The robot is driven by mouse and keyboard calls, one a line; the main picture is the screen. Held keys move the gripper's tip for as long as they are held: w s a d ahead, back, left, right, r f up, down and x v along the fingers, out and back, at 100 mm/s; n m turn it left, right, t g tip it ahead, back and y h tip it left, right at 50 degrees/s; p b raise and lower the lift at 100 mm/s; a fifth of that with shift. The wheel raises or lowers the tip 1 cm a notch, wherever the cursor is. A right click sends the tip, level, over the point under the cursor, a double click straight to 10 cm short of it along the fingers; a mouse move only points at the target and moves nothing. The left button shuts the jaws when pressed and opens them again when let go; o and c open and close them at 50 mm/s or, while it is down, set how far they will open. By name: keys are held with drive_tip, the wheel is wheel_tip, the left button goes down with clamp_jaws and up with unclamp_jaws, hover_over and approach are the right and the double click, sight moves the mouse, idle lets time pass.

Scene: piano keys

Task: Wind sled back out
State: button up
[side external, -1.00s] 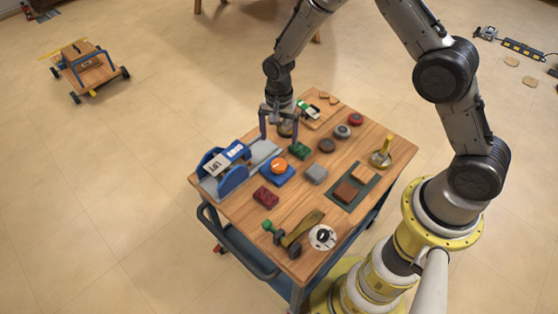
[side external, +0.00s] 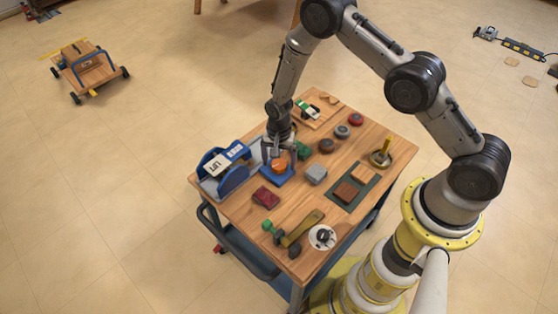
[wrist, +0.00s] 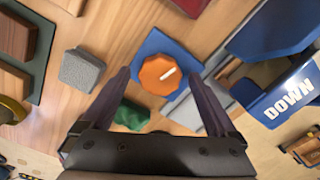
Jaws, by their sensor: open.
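An orange knob (side external: 278,166) with a white mark sits on a blue base (side external: 271,180) on the wooden cart top. In the wrist view, the orange knob (wrist: 152,82) lies between the fingertips of my gripper (wrist: 161,72). My gripper (side external: 280,157) is open, with one finger on each side of the knob; I cannot tell whether they touch it. A blue-sided unit (side external: 226,180) with white and blue labels stands at the left on a grey track (side external: 254,160). Its blue DOWN label (wrist: 290,98) shows at the right in the wrist view. I cannot make out a separate sled.
A green block (side external: 304,150) and a grey block (side external: 316,174) stand close to the knob. A dark red block (side external: 265,196) lies in front of it. Several round buttons, a brass post (side external: 384,150) and a green mat (side external: 371,185) are to the right.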

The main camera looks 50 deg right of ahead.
drive_tip(key=shift+c, duration=0.3)
drive_tip(key=c, duration=1.3)
